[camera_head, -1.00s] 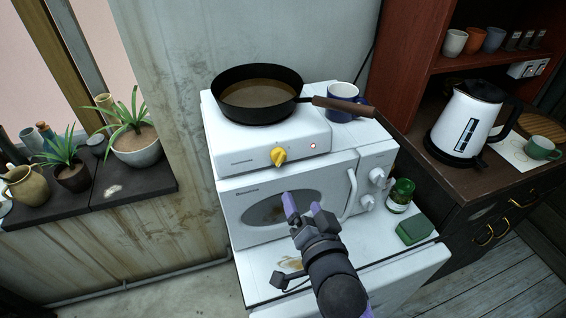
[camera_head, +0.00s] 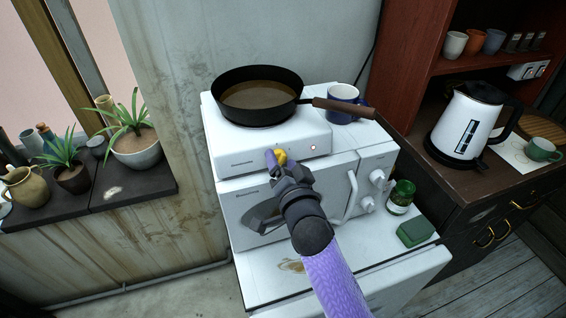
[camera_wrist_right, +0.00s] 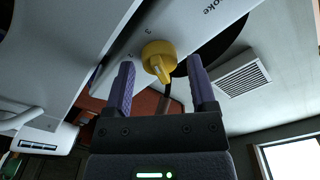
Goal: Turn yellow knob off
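The yellow knob (camera_head: 282,157) is on the front face of the white hot plate (camera_head: 318,137). In the right wrist view the knob (camera_wrist_right: 158,57) shows between and just beyond the fingertips of my right gripper (camera_wrist_right: 161,82). The two purple fingers stand apart with a visible gap to the knob on each side; the gripper is open and empty. Whether a fingertip touches the knob cannot be told. My left gripper is not in view.
A black pan (camera_head: 258,97) with brown contents sits on the hot plate, its handle (camera_head: 343,107) pointing right. A blue mug (camera_head: 342,103) stands behind the handle. The hot plate stands on a white microwave (camera_head: 240,208). A green jar (camera_head: 400,196) and green block (camera_head: 415,232) are at right.

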